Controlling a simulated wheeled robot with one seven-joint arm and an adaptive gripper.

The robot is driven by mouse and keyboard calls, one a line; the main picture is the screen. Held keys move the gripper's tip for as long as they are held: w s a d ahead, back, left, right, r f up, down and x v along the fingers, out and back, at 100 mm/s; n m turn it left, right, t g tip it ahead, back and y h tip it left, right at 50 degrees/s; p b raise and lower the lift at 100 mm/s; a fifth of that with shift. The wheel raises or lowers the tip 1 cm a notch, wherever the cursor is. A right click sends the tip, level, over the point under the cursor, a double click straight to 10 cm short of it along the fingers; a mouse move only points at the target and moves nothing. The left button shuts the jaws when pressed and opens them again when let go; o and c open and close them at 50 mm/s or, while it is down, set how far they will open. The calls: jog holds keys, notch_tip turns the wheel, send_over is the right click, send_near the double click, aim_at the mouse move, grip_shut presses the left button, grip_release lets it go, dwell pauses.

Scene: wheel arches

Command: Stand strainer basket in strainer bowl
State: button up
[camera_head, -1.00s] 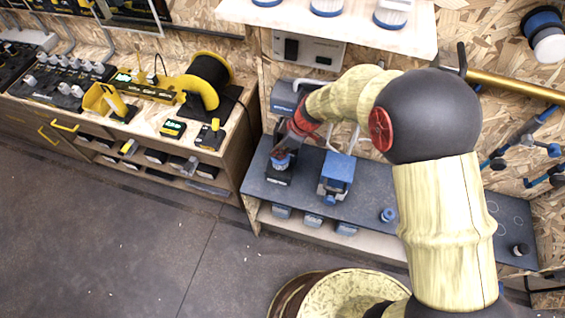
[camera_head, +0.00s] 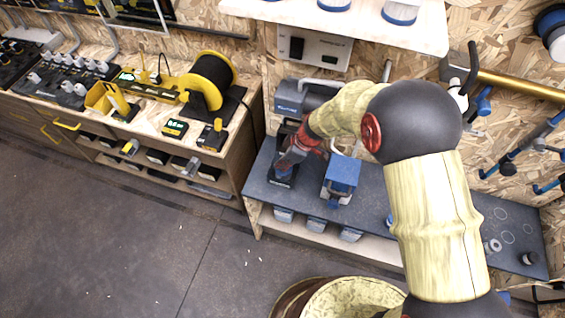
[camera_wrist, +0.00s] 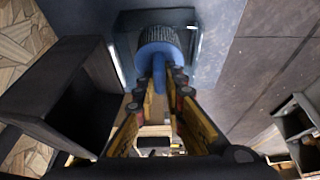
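The strainer basket (camera_wrist: 158,44), a dark ribbed cylinder with a blue rim and blue tab, shows ahead of the fingertips in the wrist view. My gripper (camera_wrist: 160,84) has its fingertips close in on both sides of the blue tab. The basket appears over or in a dark square-edged housing (camera_wrist: 124,22), which I take for the strainer bowl; whether it is seated I cannot tell. In the head view my gripper (camera_head: 287,163) points down at this dark housing (camera_head: 279,180) on the bench and hides most of the basket.
A blue-topped unit (camera_head: 342,172) stands on the dark bench (camera_head: 372,204) just right of my gripper. A grey machine (camera_head: 289,97) stands behind. A workbench (camera_head: 236,104) with a yellow reel (camera_head: 208,82) is at left. The floor (camera_head: 130,235) in front is clear.

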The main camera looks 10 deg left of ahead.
jog(key=o, duration=0.4)
jog(key=shift+r+p, duration=0.2)
jog(key=shift+p, duration=0.1)
jog(key=p+v, duration=0.3)
jog(key=v, duration=0.9)
